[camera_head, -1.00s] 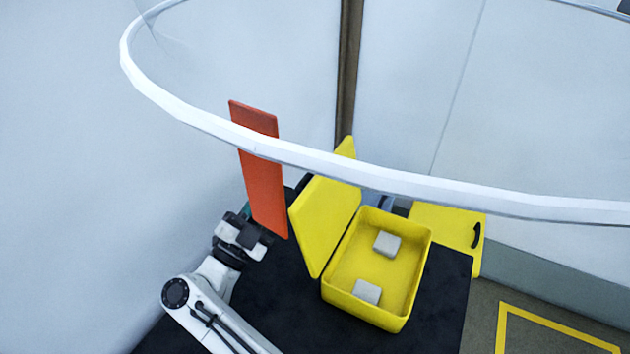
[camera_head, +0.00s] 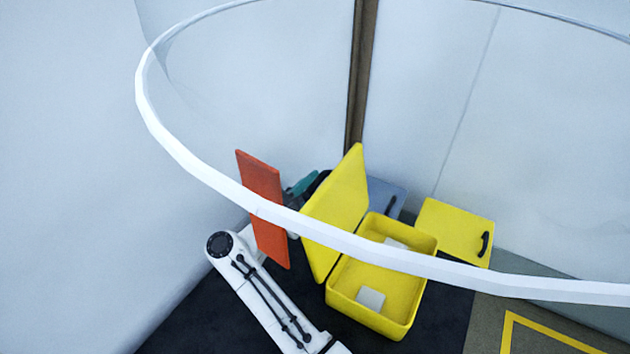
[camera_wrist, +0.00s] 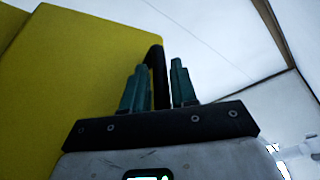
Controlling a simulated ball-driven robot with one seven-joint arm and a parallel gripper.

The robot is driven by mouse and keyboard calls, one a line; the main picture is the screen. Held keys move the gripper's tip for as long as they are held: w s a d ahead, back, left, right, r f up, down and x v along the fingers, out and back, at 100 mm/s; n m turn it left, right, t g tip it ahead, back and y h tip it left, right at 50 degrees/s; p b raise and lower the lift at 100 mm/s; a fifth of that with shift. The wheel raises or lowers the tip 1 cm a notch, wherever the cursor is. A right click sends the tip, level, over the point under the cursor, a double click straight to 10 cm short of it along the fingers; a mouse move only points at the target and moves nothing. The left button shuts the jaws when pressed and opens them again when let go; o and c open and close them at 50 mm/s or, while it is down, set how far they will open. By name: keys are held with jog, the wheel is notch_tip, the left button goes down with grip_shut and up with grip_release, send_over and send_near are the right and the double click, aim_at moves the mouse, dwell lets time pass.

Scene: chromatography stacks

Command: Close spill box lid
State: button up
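The yellow spill box (camera_head: 341,309) stands on a dark surface with its top open. Its yellow lid (camera_head: 334,222) stands steeply raised at the box's left side; in the wrist view the yellow panel (camera_wrist: 75,80) fills the left. My gripper (camera_head: 303,184) is behind the lid's outer side, partly hidden by the orange panel and the lid. In the wrist view my gripper (camera_wrist: 158,82) has its two teal fingers apart. A black handle (camera_wrist: 157,65) at the panel's edge shows between the fingers; I cannot tell whether they touch it.
A tall orange panel (camera_head: 262,184) stands left of the lid, close to my arm. Pale blocks (camera_head: 371,299) lie inside the box. A yellow panel with a black handle (camera_head: 450,230) is at the right, behind the box. A grey-blue panel (camera_head: 386,199) is behind the lid. Walls close the left and back.

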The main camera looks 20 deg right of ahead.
jog(key=shift+w+d+r, duration=0.1)
jog(key=shift+d, duration=0.2)
jog(key=shift+c, duration=0.2)
grip_shut()
